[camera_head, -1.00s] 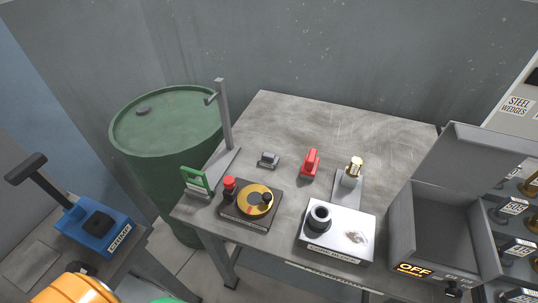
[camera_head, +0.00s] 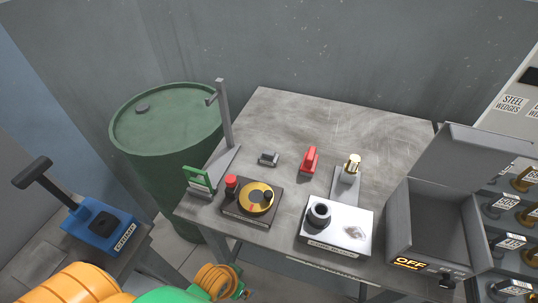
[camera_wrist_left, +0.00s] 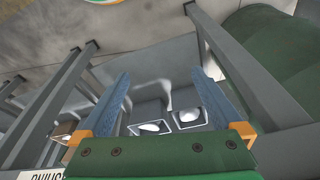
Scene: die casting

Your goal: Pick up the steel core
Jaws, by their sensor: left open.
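I cannot tell for sure which thing is the steel core. A small grey metal block (camera_head: 268,159) lies on the grey table (camera_head: 310,115). A dark round cylinder (camera_head: 319,213) stands on the white plate (camera_head: 340,240), with a shiny silver patch beside it. My left arm comes in at the bottom of the head view; its jaws are not clear there. In the left wrist view my left gripper (camera_wrist_left: 160,76) is open, its two blue fingers wide apart with nothing between them. Pale shiny pieces in grey recesses (camera_wrist_left: 186,117) show beyond. My right gripper is not in view.
On the table are a gold disc fixture (camera_head: 256,198), a red clamp-like part (camera_head: 309,160) and a post stand (camera_head: 226,115). A green drum (camera_head: 165,150) is at left, a blue stamped device (camera_head: 100,223) lower left, an open grey box (camera_head: 440,230) right. The table's back is clear.

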